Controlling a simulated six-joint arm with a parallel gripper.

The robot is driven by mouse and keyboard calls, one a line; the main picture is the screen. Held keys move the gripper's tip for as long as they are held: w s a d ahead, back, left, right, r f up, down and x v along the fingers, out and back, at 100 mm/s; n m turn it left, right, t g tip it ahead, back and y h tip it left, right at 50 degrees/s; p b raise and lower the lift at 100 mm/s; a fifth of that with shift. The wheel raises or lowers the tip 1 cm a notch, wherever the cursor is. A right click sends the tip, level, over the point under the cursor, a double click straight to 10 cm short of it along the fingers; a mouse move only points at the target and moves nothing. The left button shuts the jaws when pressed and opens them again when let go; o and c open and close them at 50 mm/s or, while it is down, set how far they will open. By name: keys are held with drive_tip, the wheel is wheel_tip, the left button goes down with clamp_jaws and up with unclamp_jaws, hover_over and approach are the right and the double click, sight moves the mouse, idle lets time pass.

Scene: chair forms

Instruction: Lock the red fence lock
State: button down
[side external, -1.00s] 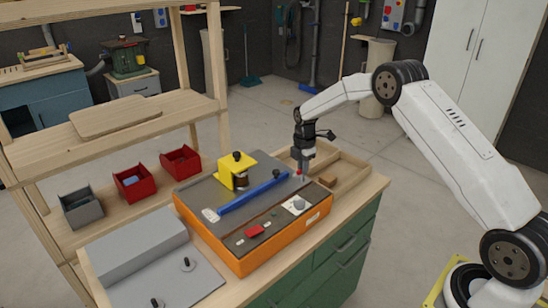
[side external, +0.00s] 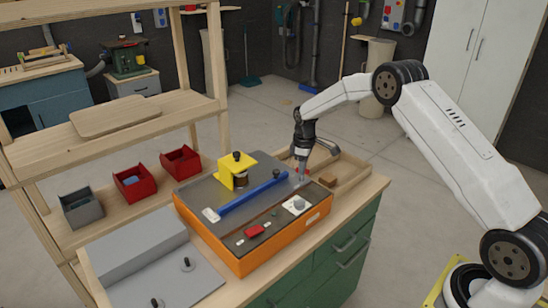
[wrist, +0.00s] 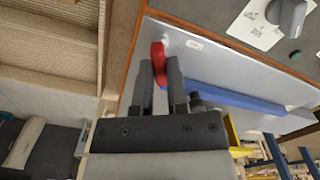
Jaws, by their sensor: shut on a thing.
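The red fence lock (wrist: 158,62) is a small red lever at the end of the blue fence, on the light strip along the machine's edge in the wrist view. My gripper (wrist: 160,68) has its fingers on either side of the lever and is shut on it. In the side view my gripper (side external: 301,178) points down at the far right end of the blue fence (side external: 253,193) and hides the lock. The fence lies across the dark top of the orange machine (side external: 250,262).
A yellow guard (side external: 228,178) stands behind the fence. A white-plated knob (side external: 296,205) and a red switch (side external: 254,231) are nearer the front. Red bins (side external: 134,187) stand left.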

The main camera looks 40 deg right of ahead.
drive_tip(key=m, duration=0.5)
drive_tip(key=shift+r+m, duration=0.1)
drive_tip(key=shift+m, duration=0.2)
idle(0.4)
drive_tip(key=c, duration=0.6)
unclamp_jaws()
drive_tip(key=shift+c, duration=0.2)
drive_tip(key=shift+r, duration=3.9)
